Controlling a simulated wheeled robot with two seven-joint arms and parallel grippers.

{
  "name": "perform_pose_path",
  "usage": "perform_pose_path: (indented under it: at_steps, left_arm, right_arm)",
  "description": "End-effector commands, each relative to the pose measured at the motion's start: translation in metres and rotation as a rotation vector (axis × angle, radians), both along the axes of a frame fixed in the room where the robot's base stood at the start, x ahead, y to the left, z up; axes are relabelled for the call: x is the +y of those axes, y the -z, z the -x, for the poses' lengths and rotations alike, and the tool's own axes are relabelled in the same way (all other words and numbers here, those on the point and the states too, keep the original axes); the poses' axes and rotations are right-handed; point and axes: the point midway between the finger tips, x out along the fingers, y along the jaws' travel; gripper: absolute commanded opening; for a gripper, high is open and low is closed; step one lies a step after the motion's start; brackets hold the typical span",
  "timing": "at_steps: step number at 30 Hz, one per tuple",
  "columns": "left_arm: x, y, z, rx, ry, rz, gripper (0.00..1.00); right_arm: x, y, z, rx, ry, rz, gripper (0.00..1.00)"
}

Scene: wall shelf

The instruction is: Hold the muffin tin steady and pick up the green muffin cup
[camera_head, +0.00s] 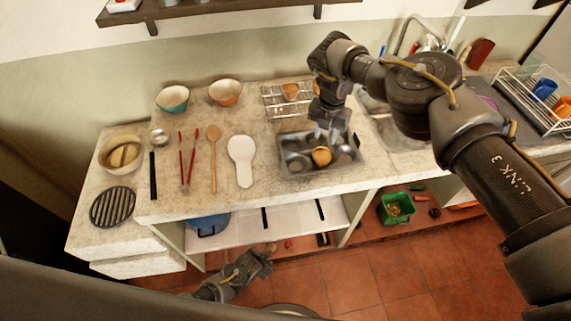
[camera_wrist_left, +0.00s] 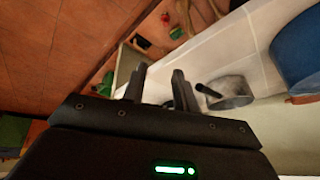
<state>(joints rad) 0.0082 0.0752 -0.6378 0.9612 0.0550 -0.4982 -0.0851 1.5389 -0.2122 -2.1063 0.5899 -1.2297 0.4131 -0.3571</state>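The grey muffin tin (camera_head: 350,165) lies on the counter in the head view. One orange-brown muffin (camera_head: 321,156) sits in a front cup of it. I cannot make out a green muffin cup; my right gripper hides part of the tin's back. My right gripper (camera_head: 326,136) points down over the back of the tin, its fingers apart and nothing visible between them. I cannot tell whether it touches the tin. My left gripper (camera_head: 267,257) is low in front of the counter, away from the tin. In the left wrist view its fingers (camera_wrist_left: 160,85) are apart and empty.
A wire rack (camera_head: 271,101) with muffins (camera_head: 290,91) stands behind the tin. A white spoon rest (camera_head: 241,160), a wooden spoon (camera_head: 213,160) and red tongs (camera_head: 184,160) lie to the left. The sink (camera_head: 385,125) is to the right. A lower shelf (camera_head: 285,218) is near my left gripper.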

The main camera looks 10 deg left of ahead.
Motion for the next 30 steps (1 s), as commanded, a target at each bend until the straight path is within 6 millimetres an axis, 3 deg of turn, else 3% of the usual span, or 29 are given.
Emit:
perform_pose_path:
  at_steps: [1, 3, 9, 15, 17, 20, 23, 30]
  left_arm:
    - [-0.019, -0.019, -0.024, -0.041, 0.049, 0.003, 0.29]
    - [-0.045, -0.045, -0.051, -0.093, 0.117, -0.001, 0.29]
    - [-0.121, -0.13, -0.108, -0.249, 0.326, -0.027, 0.29]
    - [-0.197, -0.231, -0.133, -0.439, 0.618, -0.158, 0.29]
    - [-0.21, -0.255, -0.133, -0.494, 0.729, -0.255, 0.29]
    - [-0.215, -0.281, -0.135, -0.56, 0.904, -0.472, 0.29]
    - [-0.203, -0.299, -0.14, -0.588, 1.063, -0.73, 0.29]
    - [-0.138, -0.329, -0.159, -0.496, 1.357, -1.341, 0.29]
  right_arm:
    - [0.0, 0.0, 0.0, 0.0, 0.0, 0.0, 0.36]
    - [0.0, 0.0, 0.0, 0.0, 0.0, 0.0, 0.36]
    - [0.0, 0.0, 0.0, 0.0, 0.0, 0.0, 0.36]
    - [0.0, 0.0, 0.0, 0.0, 0.0, 0.0, 0.36]
    - [0.0, 0.0, 0.0, 0.0, 0.0, 0.0, 0.36]
    - [0.0, 0.0, 0.0, 0.0, 0.0, 0.0, 0.36]
    - [0.0, 0.0, 0.0, 0.0, 0.0, 0.0, 0.36]
    - [0.0, 0.0, 0.0, 0.0, 0.0, 0.0, 0.36]
